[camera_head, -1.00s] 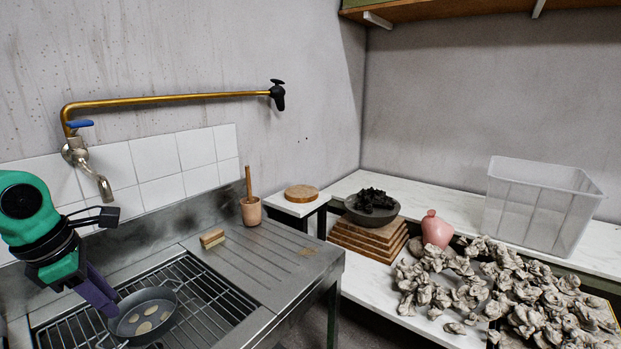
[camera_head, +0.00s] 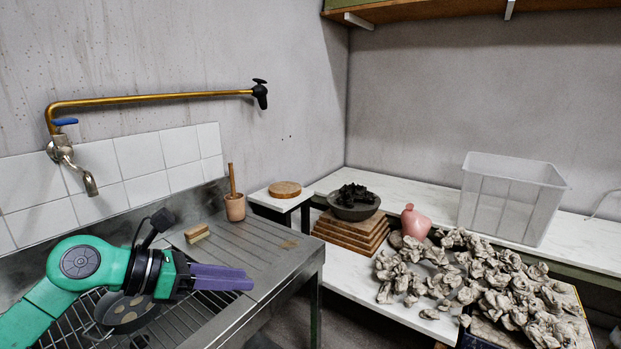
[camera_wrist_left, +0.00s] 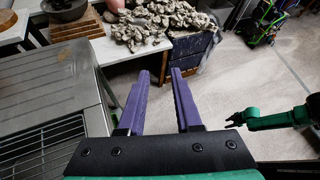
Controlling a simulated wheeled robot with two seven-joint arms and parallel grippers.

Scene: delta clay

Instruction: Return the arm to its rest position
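My left gripper (camera_head: 222,277) reaches in from the left in the head view, above the sink rack and metal counter, with its purple fingers pointing right. In the left wrist view its two fingers (camera_wrist_left: 159,88) are spread, with nothing between them. A dark pan (camera_head: 125,318) with pale pieces in it sits on the rack, partly hidden by the arm and apart from the fingers.
A wooden brush (camera_head: 197,233) and a mortar with pestle (camera_head: 235,206) stand on the metal counter (camera_head: 262,252). Beyond are stacked boards (camera_head: 350,238) under a dark bowl (camera_head: 354,212), a pink vase (camera_head: 415,222), crumpled clay lumps (camera_head: 480,275) and a clear bin (camera_head: 510,198).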

